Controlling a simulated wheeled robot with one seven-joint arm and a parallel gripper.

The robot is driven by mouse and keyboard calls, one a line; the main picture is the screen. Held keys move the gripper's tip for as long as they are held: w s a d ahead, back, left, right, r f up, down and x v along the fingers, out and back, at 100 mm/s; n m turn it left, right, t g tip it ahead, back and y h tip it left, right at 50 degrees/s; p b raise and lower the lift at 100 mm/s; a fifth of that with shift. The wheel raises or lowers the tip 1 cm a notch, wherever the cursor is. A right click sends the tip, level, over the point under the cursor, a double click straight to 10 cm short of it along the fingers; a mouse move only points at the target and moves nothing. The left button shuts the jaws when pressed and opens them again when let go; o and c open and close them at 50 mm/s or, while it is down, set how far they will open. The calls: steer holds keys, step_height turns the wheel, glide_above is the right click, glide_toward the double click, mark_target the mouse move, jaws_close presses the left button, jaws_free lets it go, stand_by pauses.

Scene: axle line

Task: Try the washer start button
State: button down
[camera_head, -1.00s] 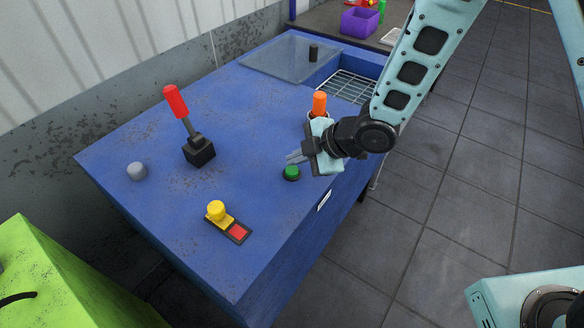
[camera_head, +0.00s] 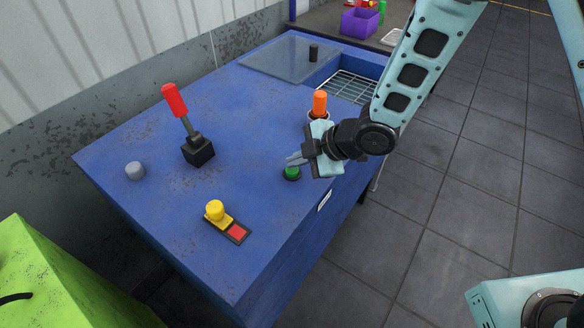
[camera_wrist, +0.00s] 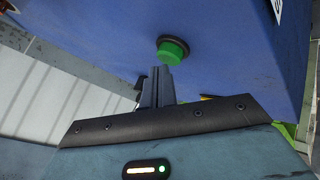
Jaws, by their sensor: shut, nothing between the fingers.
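A green button (camera_head: 291,173) in a dark round base sits on the blue washer top (camera_head: 250,120), near its right edge. It also shows in the wrist view (camera_wrist: 173,51), just beyond my fingertips. My gripper (camera_head: 291,160) is shut and empty, just above the button in the head view. In the wrist view its closed fingers (camera_wrist: 160,73) point at the button's near side. I cannot tell whether the fingertips touch the button.
An orange knob (camera_head: 320,103) stands close behind my gripper. A wire-grid opening (camera_head: 350,87) and glassy lid (camera_head: 290,60) lie behind.

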mark_target(297, 170)
steer(key=shift+f+b, duration=0.45)
stand_by(0.3)
stand_by(0.3)
steer(key=shift+r+p, duration=0.7)
steer(key=shift+r, duration=0.25)
step_height(297, 170, up, 5)
steer(key=p, duration=0.4)
stand_by(0.6)
